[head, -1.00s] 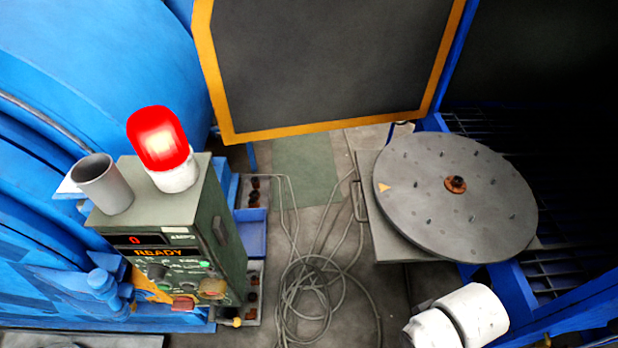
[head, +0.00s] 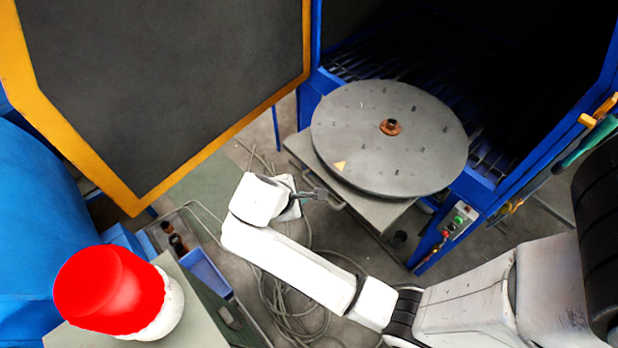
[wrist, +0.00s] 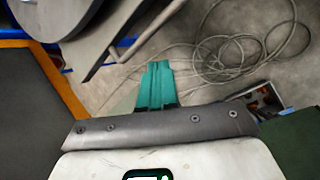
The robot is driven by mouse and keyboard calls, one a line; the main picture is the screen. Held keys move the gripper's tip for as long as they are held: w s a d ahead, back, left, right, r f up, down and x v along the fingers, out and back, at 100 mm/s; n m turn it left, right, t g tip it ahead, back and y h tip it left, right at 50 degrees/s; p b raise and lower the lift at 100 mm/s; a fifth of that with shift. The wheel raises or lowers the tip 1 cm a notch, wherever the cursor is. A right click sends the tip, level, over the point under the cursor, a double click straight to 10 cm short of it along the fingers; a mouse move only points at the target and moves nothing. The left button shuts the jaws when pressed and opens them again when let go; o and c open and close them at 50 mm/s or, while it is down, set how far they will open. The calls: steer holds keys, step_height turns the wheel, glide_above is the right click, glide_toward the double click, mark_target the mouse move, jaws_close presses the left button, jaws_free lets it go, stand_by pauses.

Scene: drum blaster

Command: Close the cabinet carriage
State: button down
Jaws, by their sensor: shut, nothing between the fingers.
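The cabinet carriage (head: 375,208) is a grey plate bearing a round grey turntable (head: 372,165). It sticks out of the front of the blue cabinet (head: 485,190). A bar handle shows on the carriage's near edge in the wrist view (wrist: 140,42). My gripper (head: 318,193) is just left of the carriage's near edge in the head view, close to the handle. In the wrist view its teal fingers (wrist: 157,68) are together and empty, pointing toward the handle with a gap in the picture. Whether they touch it I cannot tell.
The open cabinet door (head: 170,80), dark with an orange edge, stands at the left. Loose cables (head: 285,300) lie on the floor below my arm. A button box (head: 459,221) is on the cabinet's front right.

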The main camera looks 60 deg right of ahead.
mark_target(319, 177)
steer(key=w+r+n+g+h, duration=0.3)
steer(key=w+n+h, duration=0.1)
steer(key=n+h, duration=0.15)
steer(key=shift+n+y, duration=0.45)
steer(key=x, duration=0.4)
steer(key=p+x, duration=0.1)
steer(key=x, duration=0.4)
steer(key=shift+s+a+f, duration=0.15)
steer(key=shift+s+f, duration=0.05)
steer(key=shift+f, duration=0.1)
